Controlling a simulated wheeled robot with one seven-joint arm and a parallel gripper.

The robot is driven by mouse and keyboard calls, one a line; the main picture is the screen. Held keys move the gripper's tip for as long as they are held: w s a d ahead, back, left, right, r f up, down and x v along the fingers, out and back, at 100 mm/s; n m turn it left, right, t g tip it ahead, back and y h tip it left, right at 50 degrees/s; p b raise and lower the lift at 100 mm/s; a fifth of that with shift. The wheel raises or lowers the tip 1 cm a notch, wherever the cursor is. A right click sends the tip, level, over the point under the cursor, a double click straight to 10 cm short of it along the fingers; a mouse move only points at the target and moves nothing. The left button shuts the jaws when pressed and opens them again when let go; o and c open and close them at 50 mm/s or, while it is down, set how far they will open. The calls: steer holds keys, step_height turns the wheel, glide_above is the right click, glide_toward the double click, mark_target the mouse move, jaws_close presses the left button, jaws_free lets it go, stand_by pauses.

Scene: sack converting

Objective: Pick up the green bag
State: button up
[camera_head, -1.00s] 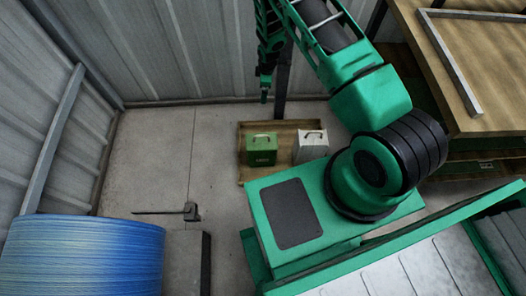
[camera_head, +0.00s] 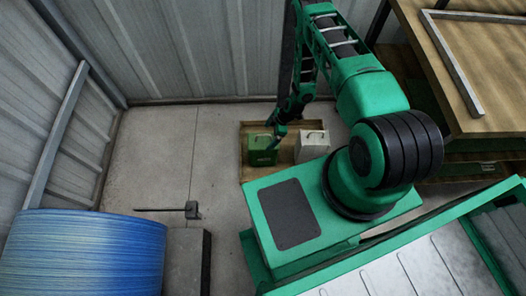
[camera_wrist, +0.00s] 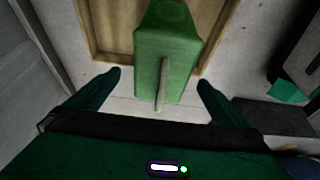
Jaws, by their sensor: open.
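The green bag (camera_head: 262,150) stands in a shallow wooden tray (camera_head: 243,172) on the floor, with a handle on its top. In the wrist view the green bag (camera_wrist: 165,55) is seen from above, with its pale handle towards me. My gripper (camera_head: 281,130) is at the bag's upper right in the head view, and its end partly overlaps the bag there. In the wrist view my gripper (camera_wrist: 160,82) is open, one finger on each side of the handle. The fingers appear apart from the bag, and nothing is held.
A white bag (camera_head: 312,146) stands in the tray just right of the green one. A blue reel (camera_head: 80,255), a grey block (camera_head: 186,262) and a dark rod-like item (camera_head: 190,210) are at lower left. Bare floor lies left of the tray. Corrugated walls stand behind.

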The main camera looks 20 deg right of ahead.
mark_target(264, 140)
steer(key=shift+x, duration=3.35)
steer(key=shift+s+a, duration=0.15)
steer(key=shift+r, duration=0.1)
steer(key=c, duration=2)
